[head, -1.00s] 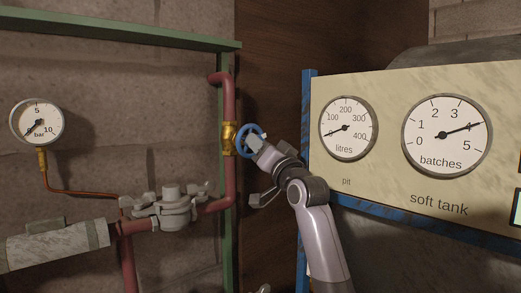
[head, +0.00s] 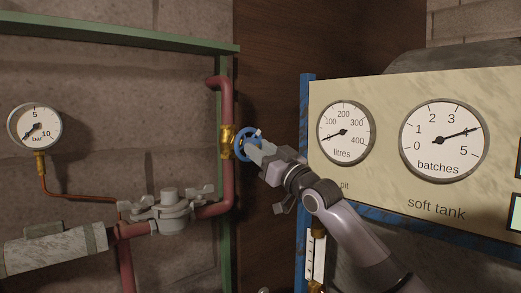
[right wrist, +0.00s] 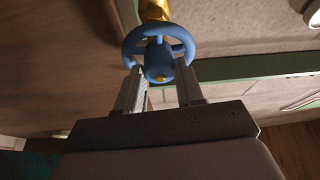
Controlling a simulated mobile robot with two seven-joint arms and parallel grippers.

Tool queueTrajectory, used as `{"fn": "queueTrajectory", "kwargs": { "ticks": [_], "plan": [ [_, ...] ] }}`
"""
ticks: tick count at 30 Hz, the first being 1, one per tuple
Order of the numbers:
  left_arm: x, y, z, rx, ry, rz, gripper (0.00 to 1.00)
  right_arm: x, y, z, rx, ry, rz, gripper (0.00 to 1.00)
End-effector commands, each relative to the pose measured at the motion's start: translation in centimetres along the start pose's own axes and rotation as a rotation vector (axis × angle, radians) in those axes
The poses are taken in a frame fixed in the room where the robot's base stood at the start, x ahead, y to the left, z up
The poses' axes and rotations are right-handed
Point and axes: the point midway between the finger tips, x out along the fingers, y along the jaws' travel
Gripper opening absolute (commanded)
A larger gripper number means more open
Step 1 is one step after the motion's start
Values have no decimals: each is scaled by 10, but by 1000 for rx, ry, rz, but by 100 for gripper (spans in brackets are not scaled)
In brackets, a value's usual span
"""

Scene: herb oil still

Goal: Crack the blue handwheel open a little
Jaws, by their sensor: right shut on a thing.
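The blue handwheel (head: 240,150) sits on a brass valve (head: 227,141) in the red vertical pipe. My right gripper (head: 256,148) reaches it from the right. In the right wrist view the blue handwheel (right wrist: 133,41) shows its rim, spokes and hub. The fingers of my right gripper (right wrist: 160,82) lie on either side of its near part and are shut on it. My left gripper is not in view.
A bar gauge (head: 35,127) with its needle near zero hangs at the left. A grey clamped fitting (head: 170,212) sits in the lower pipe. A panel with litres (head: 346,134) and batches (head: 444,140) gauges stands right of the wheel, close to my arm.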

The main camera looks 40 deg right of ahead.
Motion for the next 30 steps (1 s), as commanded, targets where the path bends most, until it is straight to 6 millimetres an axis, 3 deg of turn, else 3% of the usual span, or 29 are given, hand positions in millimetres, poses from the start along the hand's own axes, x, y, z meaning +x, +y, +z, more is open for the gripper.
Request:
{"fn": "queueTrajectory", "kwargs": {
  "ticks": [12, 13, 15, 30],
  "plan": [
    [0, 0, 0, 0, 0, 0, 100, 0, 0, 2, -7, -4, -3, 6],
    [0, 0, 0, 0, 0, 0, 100, 0, 0, 2, -7, -4, -3, 43],
    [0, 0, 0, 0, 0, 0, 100, 0, 0, 1, -6, -3, -3, 63],
    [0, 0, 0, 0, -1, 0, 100, 0, 0, 0, -2, 0, -2, 63]
  ]
}}
